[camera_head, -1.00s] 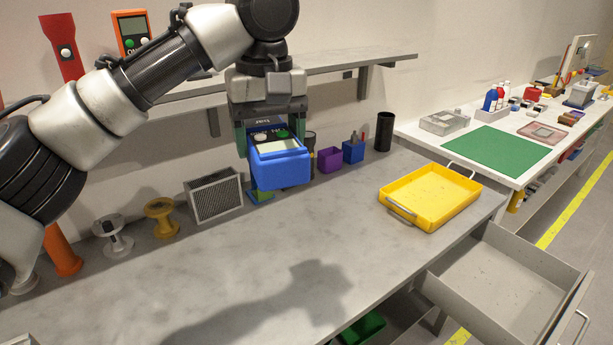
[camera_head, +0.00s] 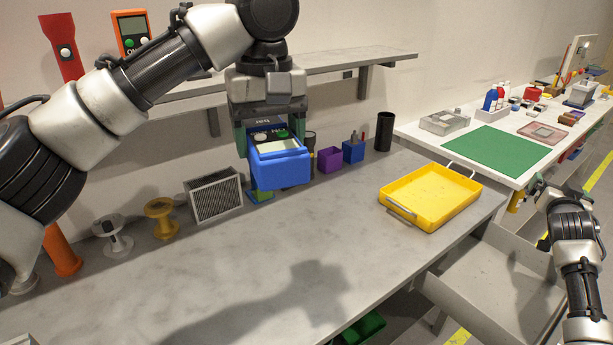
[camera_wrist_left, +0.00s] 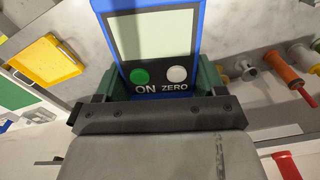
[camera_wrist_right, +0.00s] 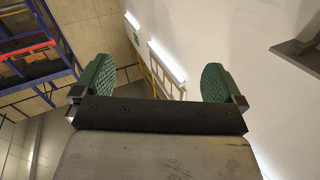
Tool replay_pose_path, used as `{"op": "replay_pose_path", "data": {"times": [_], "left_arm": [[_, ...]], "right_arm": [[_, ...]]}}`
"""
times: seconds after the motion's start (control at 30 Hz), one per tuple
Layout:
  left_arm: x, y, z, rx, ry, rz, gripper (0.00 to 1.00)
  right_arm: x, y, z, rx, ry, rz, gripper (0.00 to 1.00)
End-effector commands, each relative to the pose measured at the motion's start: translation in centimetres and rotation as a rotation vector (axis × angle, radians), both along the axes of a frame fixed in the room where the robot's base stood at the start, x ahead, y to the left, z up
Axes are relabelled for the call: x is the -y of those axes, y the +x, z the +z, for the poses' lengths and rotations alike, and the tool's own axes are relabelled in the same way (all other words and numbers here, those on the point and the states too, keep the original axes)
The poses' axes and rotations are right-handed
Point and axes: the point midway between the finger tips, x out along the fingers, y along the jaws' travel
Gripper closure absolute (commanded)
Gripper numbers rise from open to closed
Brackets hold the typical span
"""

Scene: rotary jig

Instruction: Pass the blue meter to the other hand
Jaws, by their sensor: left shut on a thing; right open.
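The blue meter (camera_head: 280,168) has a pale screen, a green ON button and a white ZERO button. My left gripper (camera_head: 268,140) is shut on it and holds it above the grey bench, near the back. In the left wrist view the meter (camera_wrist_left: 158,45) sits between the green finger pads of the left gripper (camera_wrist_left: 160,82). My right gripper (camera_wrist_right: 160,82) is open and empty in the right wrist view, facing walls and a light strip. In the head view my right arm shows at the right, beyond the yellow tray, well apart from the meter.
A yellow tray (camera_head: 432,197) lies at the bench's right end, above an open grey drawer (camera_head: 480,285). A mesh-faced box (camera_head: 215,195), spools (camera_head: 162,217), a purple cup (camera_head: 329,160) and a black cylinder (camera_head: 384,131) stand along the back. The bench's front middle is clear.

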Motion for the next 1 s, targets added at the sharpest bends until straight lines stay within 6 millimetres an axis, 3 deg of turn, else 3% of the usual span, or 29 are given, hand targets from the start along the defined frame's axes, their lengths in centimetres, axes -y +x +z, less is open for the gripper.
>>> {"op": "replay_pose_path", "data": {"times": [0.03,0.23,0.37,0.53,0.77,1.0], "left_arm": [[0.0,0.0,0.0,0.000,-0.001,0.000,0.58],[0.0,0.0,0.0,0.000,-0.001,0.000,0.58],[0.0,0.0,0.0,0.000,-0.001,0.000,0.58],[0.0,0.0,0.0,0.000,-0.001,0.000,0.58],[0.0,0.0,0.0,0.000,-0.001,0.000,0.58],[0.0,0.0,0.0,0.000,-0.001,0.000,0.58]], "right_arm": [[-2.0,1.2,2.6,0.024,0.008,0.026,0.00],[-9.6,3.9,11.5,0.081,0.033,0.118,0.00],[-14.7,4.4,17.3,0.112,0.038,0.184,0.00],[-22.2,3.5,24.1,0.143,0.049,0.289,0.00],[-33.3,-0.4,31.3,0.156,0.068,0.462,0.00],[-44.5,-7.9,36.1,0.123,0.008,0.635,0.00]]}}
